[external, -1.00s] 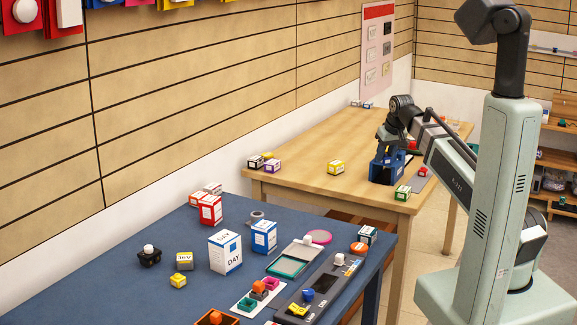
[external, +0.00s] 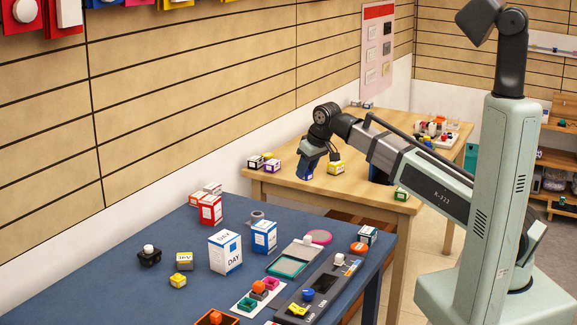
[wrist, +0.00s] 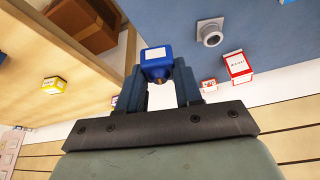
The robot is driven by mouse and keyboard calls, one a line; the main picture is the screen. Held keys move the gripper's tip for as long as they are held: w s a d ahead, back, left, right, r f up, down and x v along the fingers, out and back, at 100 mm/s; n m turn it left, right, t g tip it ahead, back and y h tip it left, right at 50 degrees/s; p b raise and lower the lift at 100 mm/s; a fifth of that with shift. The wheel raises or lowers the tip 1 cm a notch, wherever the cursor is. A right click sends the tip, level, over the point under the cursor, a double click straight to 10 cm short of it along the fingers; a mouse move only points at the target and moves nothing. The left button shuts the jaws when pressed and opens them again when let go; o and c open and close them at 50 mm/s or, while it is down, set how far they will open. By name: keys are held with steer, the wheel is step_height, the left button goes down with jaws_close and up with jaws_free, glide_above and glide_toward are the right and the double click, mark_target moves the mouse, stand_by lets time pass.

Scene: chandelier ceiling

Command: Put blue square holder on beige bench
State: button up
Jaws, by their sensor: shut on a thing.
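The blue square holder (wrist: 157,64) is between the fingers of my gripper (wrist: 160,78) in the wrist view, with a pale label on one face. In the external view my gripper (external: 306,168) is shut on it, and a small blue part of the holder (external: 306,175) shows below the fingers. The beige bench (external: 330,192) is the wooden-topped one at the back. My gripper appears over its left front part, left of a yellow box. The exact height above the top is unclear.
The yellow box (external: 336,167) and several small boxes (external: 271,166) stand near my gripper. A green-and-white box (external: 401,194) is at the front right corner. A blue bench (external: 190,250) in front holds boxes and devices. A tray of items (external: 437,131) is at the back right.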

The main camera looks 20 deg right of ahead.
steer(key=s+a+n+g+y, duration=0.2)
steer(key=s+a+n, duration=0.5)
steer(key=s+a, duration=2.6)
steer(key=shift+a+f, duration=0.2)
steer(key=shift+f, duration=2.35)
steer(key=shift+a+f, duration=0.15)
steer(key=shift+f, duration=2.35)
steer(key=shift+a+f, duration=0.2)
steer(key=shift+f, duration=2.35)
steer(key=shift+f, duration=0.15)
steer(key=o, duration=1.1)
